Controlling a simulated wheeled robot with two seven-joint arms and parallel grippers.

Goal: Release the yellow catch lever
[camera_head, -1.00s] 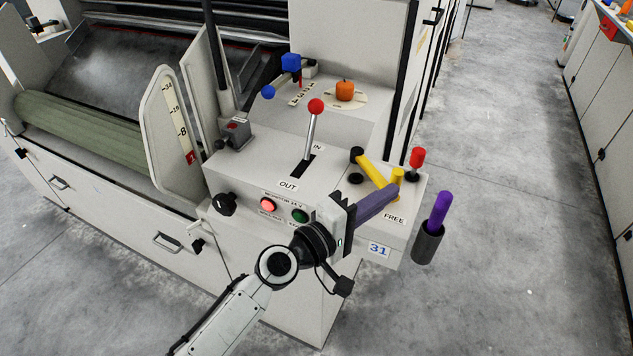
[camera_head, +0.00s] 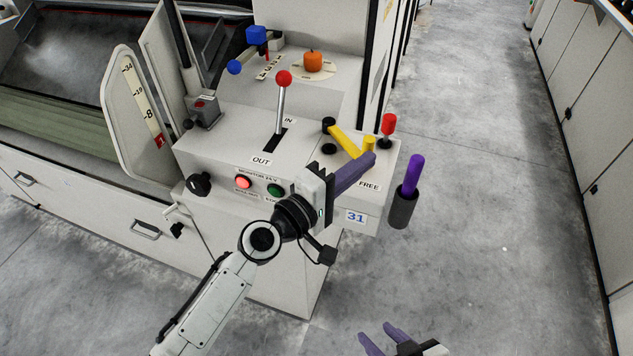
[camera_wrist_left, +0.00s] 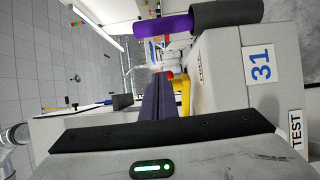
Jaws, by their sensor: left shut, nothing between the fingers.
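The yellow catch lever (camera_head: 345,140) lies across the right end of the control box, from a black knob at its far left to an upright yellow end near the FREE label (camera_head: 369,186). My left gripper (camera_head: 371,158) is shut and empty, its purple fingertips right by the lever's yellow end. I cannot tell whether they touch it. In the left wrist view the shut fingers (camera_wrist_left: 157,84) point ahead, with part of the yellow lever (camera_wrist_left: 183,95) just to their right. My right gripper (camera_head: 376,331) is open and empty at the bottom edge, well away from the box.
A red-knobbed lever (camera_head: 388,125) stands just behind the yellow lever's end. A purple handle (camera_head: 413,172) sits in a dark holder (camera_head: 403,208) on the box's right side. A tall red-ball lever (camera_head: 282,100) stands left. The floor right is clear.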

